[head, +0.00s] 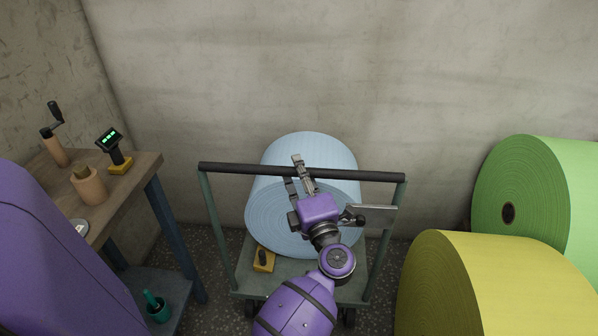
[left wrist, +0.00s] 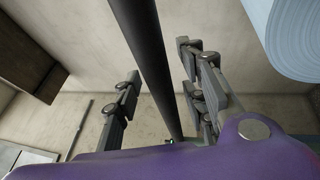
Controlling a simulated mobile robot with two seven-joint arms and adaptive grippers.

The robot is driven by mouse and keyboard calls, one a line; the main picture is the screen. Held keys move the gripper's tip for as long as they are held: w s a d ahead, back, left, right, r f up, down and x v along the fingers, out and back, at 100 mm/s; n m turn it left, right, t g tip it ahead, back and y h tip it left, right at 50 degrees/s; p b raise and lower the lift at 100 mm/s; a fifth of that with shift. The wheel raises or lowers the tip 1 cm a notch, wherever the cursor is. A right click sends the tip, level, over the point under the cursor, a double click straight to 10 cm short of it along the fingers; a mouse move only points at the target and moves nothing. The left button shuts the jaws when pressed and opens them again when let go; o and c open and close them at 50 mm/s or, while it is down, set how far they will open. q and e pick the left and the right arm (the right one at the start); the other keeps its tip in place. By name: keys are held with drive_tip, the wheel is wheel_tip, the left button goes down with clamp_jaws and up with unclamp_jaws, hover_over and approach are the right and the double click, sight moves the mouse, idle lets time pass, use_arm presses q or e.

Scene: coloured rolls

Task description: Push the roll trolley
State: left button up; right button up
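The roll trolley (head: 244,278) stands before the wall, with green posts and a dark handle bar (head: 235,168) across the top. A large light-blue roll (head: 305,148) lies on its deck; part of it also shows in the left wrist view (left wrist: 297,38). My left gripper (head: 293,173) is at the middle of the bar and hides part of the bar and roll. In the left wrist view, its fingers (left wrist: 158,98) are spread with the bar (left wrist: 145,45) running between them, and gaps show on both sides. My right gripper is not in view.
A yellow block (head: 263,260) sits on the deck's front left. A yellow roll (head: 480,285) and a green roll (head: 545,190) stand to the right. A wooden-topped bench (head: 137,178) with tools is at left. The wall (head: 400,80) is close behind the trolley.

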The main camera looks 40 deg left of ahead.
use_arm(q)
clamp_jaws()
drive_tip(key=shift+f, duration=0.1)
idle(0.4)
